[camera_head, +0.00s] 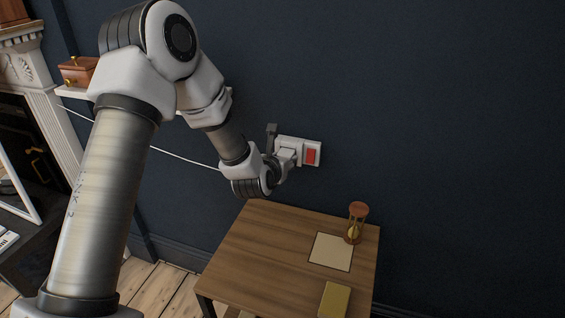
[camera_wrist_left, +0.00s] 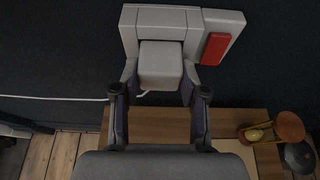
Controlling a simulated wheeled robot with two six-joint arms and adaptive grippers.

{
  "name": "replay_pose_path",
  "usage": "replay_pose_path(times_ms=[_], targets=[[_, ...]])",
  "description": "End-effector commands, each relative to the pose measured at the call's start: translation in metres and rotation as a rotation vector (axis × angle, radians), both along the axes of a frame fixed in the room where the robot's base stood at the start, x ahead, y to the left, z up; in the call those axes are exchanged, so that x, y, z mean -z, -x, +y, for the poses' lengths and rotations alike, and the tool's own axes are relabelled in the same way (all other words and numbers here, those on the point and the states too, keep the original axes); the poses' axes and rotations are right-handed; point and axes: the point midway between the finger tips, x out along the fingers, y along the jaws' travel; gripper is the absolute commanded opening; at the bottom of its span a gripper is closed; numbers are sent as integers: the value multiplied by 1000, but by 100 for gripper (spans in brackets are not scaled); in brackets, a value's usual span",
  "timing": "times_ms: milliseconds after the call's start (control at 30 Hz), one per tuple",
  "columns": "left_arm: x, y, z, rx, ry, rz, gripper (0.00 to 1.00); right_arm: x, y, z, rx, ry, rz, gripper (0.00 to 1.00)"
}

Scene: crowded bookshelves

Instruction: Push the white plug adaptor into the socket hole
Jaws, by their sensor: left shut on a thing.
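The white plug adaptor (camera_wrist_left: 161,66) is between the fingers of my left gripper (camera_wrist_left: 160,92), which is shut on it; the gripper (camera_head: 284,163) also shows in the head view at the wall. The adaptor sits right in front of the white socket plate (camera_wrist_left: 129,33), which is on the dark wall and has a red switch (camera_wrist_left: 214,48) on its right. In the head view the socket plate (camera_head: 316,145) is partly covered by my gripper. The socket hole is hidden behind the adaptor, so I cannot tell how deep the adaptor sits. My right gripper is not in view.
A wooden table (camera_head: 253,237) stands below the socket, with an hourglass (camera_head: 356,222), a pale square sheet (camera_head: 331,251) and a yellowish book (camera_head: 335,299). A white cable (camera_head: 185,158) runs along the wall to the left. The wall to the right is clear.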

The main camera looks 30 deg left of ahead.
Motion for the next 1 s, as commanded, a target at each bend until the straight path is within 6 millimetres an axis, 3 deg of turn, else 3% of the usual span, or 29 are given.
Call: replay_pose_path(times_ms=[333, 367, 400, 433, 767, 867, 1000], targets=[[0, -8, 2, 0, 0, -2, 8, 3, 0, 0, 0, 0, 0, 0], [-1, -8, 2, 0, 0, -1, 50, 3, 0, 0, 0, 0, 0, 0], [-1, -8, 2, 0, 0, -1, 64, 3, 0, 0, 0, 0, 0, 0], [-1, -8, 2, 0, 0, -1, 72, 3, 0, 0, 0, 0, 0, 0], [-1, -6, 1, 0, 0, 1, 72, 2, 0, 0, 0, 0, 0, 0], [-5, 3, -1, 1, 2, 1, 72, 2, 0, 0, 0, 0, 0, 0], [-17, 30, -7, 1, 3, -1, 72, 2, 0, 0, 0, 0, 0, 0]])
